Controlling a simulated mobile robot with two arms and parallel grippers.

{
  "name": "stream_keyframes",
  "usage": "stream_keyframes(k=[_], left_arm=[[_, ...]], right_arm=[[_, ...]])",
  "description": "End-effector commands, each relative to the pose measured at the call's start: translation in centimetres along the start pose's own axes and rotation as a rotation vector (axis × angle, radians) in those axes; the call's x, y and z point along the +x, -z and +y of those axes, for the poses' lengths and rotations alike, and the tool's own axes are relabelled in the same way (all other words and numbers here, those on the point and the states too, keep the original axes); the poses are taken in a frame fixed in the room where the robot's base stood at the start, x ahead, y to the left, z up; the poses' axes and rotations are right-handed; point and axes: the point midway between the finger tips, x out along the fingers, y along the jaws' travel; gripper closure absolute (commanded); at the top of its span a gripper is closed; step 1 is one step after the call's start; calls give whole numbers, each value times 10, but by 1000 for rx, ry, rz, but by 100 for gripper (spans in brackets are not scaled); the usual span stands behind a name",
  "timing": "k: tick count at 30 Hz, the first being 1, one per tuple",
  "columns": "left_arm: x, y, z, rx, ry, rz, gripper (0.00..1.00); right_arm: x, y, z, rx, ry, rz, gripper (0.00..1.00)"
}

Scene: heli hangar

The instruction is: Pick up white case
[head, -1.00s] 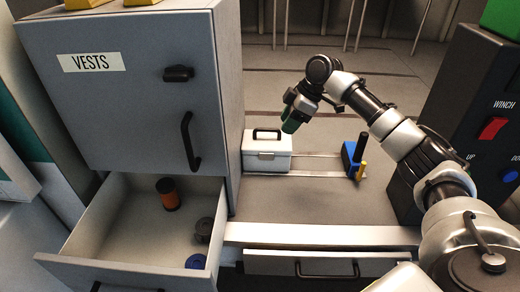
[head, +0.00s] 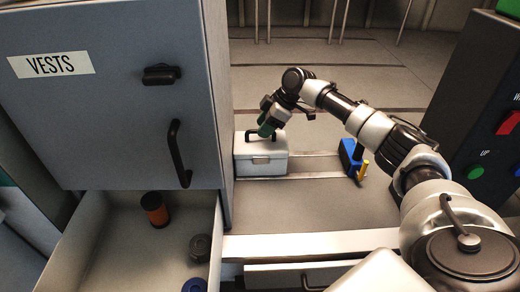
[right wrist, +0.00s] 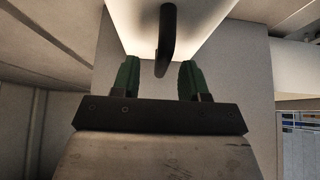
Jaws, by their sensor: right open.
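The white case (head: 260,164) sits on the grey counter just right of the vests cabinet, upright, with a dark handle on its lid. My right gripper (head: 267,129) is over the lid at the handle, and its green fingers partly hide the handle. In the right wrist view the green fingers (right wrist: 159,80) are spread apart. The case's dark handle (right wrist: 166,40) shows ahead of and between them, with the pale case (right wrist: 205,25) behind it. I cannot tell whether the fingers touch it. My left gripper is out of view.
The vests cabinet (head: 110,100) stands close left of the case. Below it an open drawer (head: 100,240) holds an orange-and-black cylinder (head: 155,209) and other small items. A blue holder with a yellow tool (head: 350,158) stands right of the case. A winch panel (head: 480,110) is at the right.

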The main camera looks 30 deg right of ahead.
Motion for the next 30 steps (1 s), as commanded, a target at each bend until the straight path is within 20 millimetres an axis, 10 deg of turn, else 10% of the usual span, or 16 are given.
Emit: stream_keyframes(k=[13,22,30], left_arm=[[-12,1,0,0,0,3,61],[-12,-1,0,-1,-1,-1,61],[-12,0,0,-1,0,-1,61]], right_arm=[[25,-1,0,0,-1,0,56],[25,-1,0,0,-1,1,100],[25,0,0,-1,-1,1,100]])
